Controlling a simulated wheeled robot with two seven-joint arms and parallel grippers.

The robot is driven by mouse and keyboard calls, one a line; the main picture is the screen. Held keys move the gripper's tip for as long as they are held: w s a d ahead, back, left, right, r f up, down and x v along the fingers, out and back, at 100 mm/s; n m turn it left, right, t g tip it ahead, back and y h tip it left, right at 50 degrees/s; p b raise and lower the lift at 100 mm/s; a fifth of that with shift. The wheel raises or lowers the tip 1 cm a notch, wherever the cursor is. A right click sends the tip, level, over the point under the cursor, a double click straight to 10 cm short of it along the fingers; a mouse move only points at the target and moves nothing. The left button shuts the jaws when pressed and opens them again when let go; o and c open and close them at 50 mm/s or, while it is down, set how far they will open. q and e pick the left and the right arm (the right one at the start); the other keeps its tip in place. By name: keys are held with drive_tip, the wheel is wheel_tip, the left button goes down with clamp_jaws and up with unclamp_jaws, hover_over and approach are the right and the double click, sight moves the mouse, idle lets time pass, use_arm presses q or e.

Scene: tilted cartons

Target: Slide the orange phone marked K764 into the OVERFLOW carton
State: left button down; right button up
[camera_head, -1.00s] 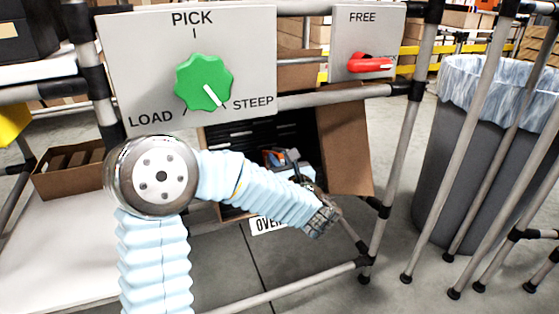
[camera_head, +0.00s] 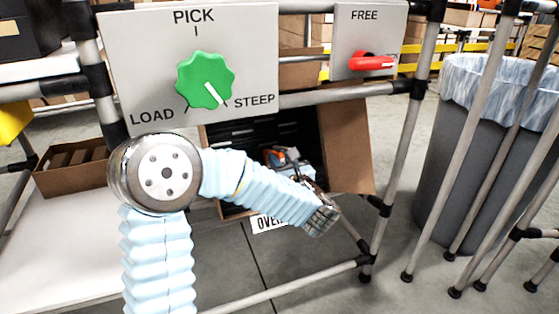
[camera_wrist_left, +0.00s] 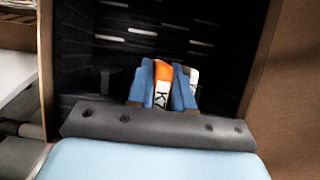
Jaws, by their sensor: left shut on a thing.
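The orange phone (camera_wrist_left: 162,72) is upright between the two blue fingers of my left gripper (camera_wrist_left: 164,92) in the left wrist view. Its white label shows a K and part of a 7; the rest is hidden. The gripper is shut on it. In the head view the gripper (camera_head: 286,158) is at the mouth of the tilted OVERFLOW carton (camera_head: 345,150), partly hidden by my forearm. The carton's dark, slotted inside (camera_wrist_left: 110,50) lies ahead of the phone. Whether the phone's far end is in a slot I cannot tell. My right gripper is out of view.
The OVERFLOW label (camera_head: 268,223) is partly covered by my arm. A green dial (camera_head: 205,80) points at STEEP. A red handle (camera_head: 371,62) is on the FREE panel. Rack tubes frame the carton, and a grey bin (camera_head: 470,160) stands at right.

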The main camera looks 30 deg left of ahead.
use_arm(q)
drive_tip(key=shift+w+a+f, duration=0.3)
drive_tip(key=shift+w+a, duration=0.15)
drive_tip(key=shift+a, duration=0.05)
idle(0.9)
idle(0.5)
drive_tip(key=c, duration=0.9)
unclamp_jaws()
drive_tip(key=shift+c, duration=0.2)
drive_tip(key=s+d+r, duration=0.3)
drive_tip(key=s+d, duration=0.2)
drive_tip(key=d, duration=0.1)
drive_tip(key=shift+s+r, duration=0.2)
drive_tip(key=shift+r, duration=0.2)
drive_tip(key=shift+d, duration=0.1)
